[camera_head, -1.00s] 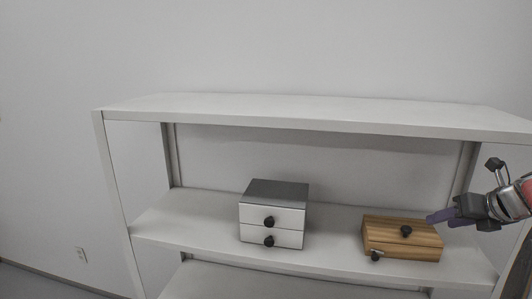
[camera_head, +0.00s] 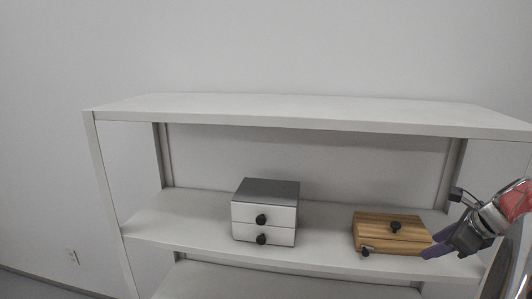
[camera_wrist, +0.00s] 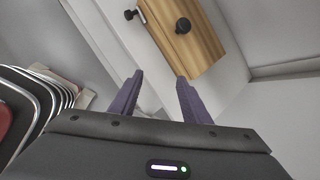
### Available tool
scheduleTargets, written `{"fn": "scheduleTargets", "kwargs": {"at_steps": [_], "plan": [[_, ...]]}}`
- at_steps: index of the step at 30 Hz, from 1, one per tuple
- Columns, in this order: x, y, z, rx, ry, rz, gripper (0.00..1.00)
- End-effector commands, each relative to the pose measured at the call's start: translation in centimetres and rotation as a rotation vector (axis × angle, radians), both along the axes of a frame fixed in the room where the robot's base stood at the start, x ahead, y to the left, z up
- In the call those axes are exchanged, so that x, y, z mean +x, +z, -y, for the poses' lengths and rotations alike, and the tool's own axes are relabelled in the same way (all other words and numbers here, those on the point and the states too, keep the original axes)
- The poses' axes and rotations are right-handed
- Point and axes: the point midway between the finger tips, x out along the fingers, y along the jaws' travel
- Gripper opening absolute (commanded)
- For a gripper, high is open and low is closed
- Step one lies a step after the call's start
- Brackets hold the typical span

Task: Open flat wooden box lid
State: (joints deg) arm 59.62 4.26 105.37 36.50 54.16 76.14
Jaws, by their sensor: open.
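The flat wooden box (camera_head: 385,245) sits on the middle shelf at the right in the head view, its lid closed. It has a dark round knob (camera_head: 396,226) on the lid and a second dark knob (camera_head: 365,252) at its front left. My gripper (camera_head: 432,254) is at the box's right end in that view, and I cannot tell whether it touches. In the wrist view the striped wooden box (camera_wrist: 205,45) lies ahead of my gripper (camera_wrist: 157,80), whose two purple fingers are apart with nothing between them. The lid knob (camera_wrist: 183,26) also shows there.
A small two-drawer cabinet (camera_head: 265,211) with dark knobs stands left of the box on the same white shelf (camera_head: 325,257). An upper shelf board (camera_head: 300,114) is above both. The shelf between cabinet and box is clear.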

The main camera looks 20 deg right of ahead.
Motion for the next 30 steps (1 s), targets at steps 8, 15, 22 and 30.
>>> {"fn": "scheduleTargets", "kwargs": {"at_steps": [8,15,22,30], "plan": [[-1.5,-2.0,-6.5,-0.279,0.476,-0.134,0.43],[-2.6,-3.1,-14.1,-0.531,0.971,-0.226,0.43],[-4.4,-3.9,-21.5,-0.77,1.45,-0.278,0.43],[-6.8,-4.5,-28.5,-1.003,1.872,-0.293,0.43]]}}
